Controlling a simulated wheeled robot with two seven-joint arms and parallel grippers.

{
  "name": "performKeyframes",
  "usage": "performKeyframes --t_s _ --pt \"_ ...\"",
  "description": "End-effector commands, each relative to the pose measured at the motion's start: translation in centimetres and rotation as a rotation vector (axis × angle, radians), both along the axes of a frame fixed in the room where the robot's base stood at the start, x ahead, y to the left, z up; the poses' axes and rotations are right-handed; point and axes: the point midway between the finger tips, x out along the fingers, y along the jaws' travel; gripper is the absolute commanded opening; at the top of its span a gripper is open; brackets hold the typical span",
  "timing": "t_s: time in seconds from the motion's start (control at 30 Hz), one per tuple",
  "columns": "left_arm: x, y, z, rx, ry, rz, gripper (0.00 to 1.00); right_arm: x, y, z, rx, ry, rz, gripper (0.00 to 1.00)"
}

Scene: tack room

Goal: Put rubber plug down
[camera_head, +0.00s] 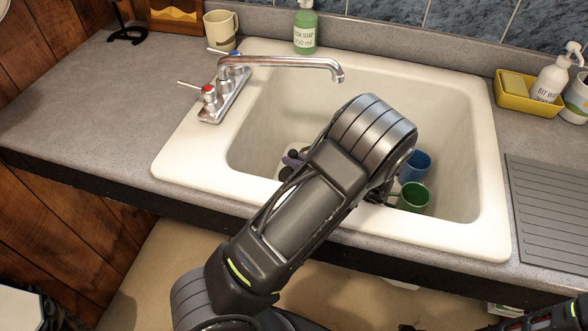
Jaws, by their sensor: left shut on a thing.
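My left arm reaches over the white sink (478,205) and bends down into its basin. My left gripper (376,195) is low in the basin, mostly hidden behind my own arm. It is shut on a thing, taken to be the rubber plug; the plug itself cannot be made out. A green mug (412,198) and a blue mug (416,165) are in the basin just right of the gripper. Dark and greyish-purple shapes (293,160) show left of my arm, too covered to identify. Part of my right arm shows at the bottom right corner; its jaws cannot be made out.
The faucet (280,62) reaches over the sink's back left. A soap bottle (305,28) and a cream mug (221,31) stand behind. A yellow caddy (528,103) and a ribbed drainboard (552,205) are at the right. The left counter (90,110) is mostly clear.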

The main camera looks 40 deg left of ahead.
Motion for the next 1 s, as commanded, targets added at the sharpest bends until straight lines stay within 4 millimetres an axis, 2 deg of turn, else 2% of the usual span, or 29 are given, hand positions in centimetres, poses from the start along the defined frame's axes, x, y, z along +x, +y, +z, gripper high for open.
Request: performKeyframes --t_s 0.13,0.4,0.8,0.83,1.0 --pt "0.0 0.0 -0.6 0.001 0.002 -0.001 0.00 0.0 0.0 0.0 0.000 0.000 0.000 0.36" --pt "0.0 0.0 -4.0 0.001 0.002 -0.002 0.00 0.0 0.0 -0.1 0.000 0.000 0.000 0.36" --pt "0.0 0.0 -4.6 0.000 0.000 0.000 0.00 0.0 0.0 -0.4 0.000 0.000 0.000 0.36" --pt "0.0 0.0 -4.5 -0.001 0.000 0.000 0.12 0.0 0.0 -0.4 0.000 0.000 0.000 0.36" --pt "0.0 0.0 -4.4 0.000 0.000 0.000 0.26 0.0 0.0 -0.3 0.000 0.000 0.000 0.36"
